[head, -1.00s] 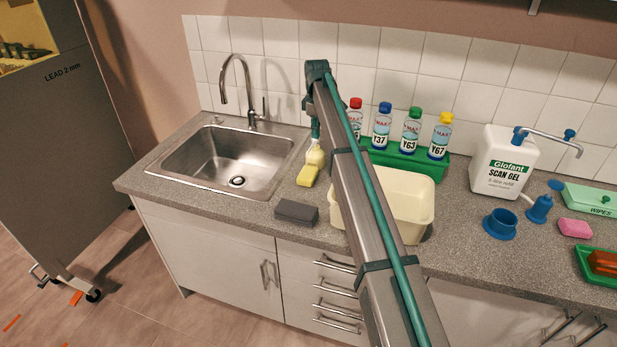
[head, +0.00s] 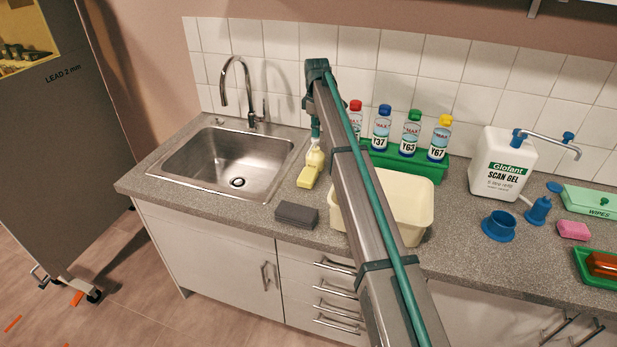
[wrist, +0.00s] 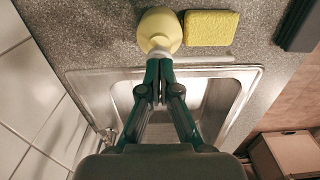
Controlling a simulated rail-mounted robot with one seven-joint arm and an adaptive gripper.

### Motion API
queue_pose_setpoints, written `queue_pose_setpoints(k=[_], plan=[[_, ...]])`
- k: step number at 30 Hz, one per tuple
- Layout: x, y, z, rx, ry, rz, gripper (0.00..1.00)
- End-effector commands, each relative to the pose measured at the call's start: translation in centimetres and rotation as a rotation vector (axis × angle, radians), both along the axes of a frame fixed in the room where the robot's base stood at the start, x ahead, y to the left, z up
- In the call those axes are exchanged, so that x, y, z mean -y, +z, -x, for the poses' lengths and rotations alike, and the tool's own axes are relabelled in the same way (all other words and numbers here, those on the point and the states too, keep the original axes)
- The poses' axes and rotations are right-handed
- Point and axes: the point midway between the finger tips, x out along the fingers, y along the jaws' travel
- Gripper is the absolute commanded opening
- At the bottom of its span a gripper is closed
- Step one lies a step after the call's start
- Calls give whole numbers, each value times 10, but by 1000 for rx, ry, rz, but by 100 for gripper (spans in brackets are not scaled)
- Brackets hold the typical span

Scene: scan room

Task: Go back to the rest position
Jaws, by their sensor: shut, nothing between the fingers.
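My gripper (wrist: 159,65) is shut and empty in the wrist view, its green fingertips together. A pale yellow rounded item (wrist: 160,29) is just beyond the fingertips; I cannot tell whether they touch it. In the head view my gripper (head: 316,132) points down at the counter, right of the sink, partly hidden by my arm. The pale yellow item (head: 316,157) shows below it, beside a yellow sponge (head: 308,177).
The sink (head: 230,160) with its tall tap (head: 238,85) is on the left. A dark grey block (head: 297,214) lies near the front edge. A cream tub (head: 405,195), green rack (head: 430,163) of capped bottles and scan gel container (head: 500,165) stand to the right.

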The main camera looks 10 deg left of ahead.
Motion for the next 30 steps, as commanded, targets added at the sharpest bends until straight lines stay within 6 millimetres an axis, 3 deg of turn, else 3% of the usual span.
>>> queue_pose_setpoints(k=[6,30], plan=[[0,12,0,1,0,0,0],[0,19,-1,2,0,-1,0]])
